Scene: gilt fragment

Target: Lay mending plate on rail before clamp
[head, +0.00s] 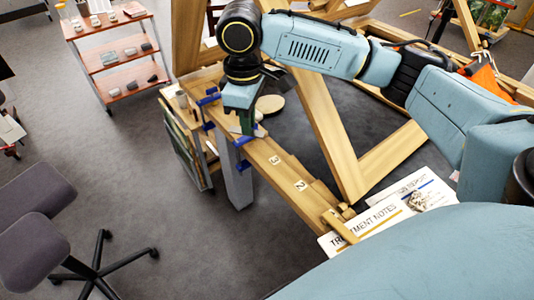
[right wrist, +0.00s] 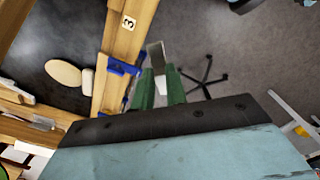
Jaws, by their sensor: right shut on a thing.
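My right gripper (head: 248,122) is above the far part of the wooden rail (head: 262,153), pointing down. In the right wrist view, its green fingers (right wrist: 160,88) are shut on the mending plate (right wrist: 155,55), a small grey metal piece sticking out past the fingertips. The plate appears beside the rail (right wrist: 135,38) in that view; I cannot tell whether it touches. A blue clamp (head: 243,141) sits on the rail close to the gripper, and a blue clamp also shows in the right wrist view (right wrist: 122,68). Another blue clamp (head: 208,99) is farther back. My left gripper is out of view.
Number labels 3 (head: 275,160) and 2 (head: 301,185) mark the rail. A round pale disc (head: 270,104) lies behind the gripper. Paper sheets (head: 385,222) lie near the rail's near end. A wooden frame (head: 325,130) stands right; an office chair (head: 45,225) stands left.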

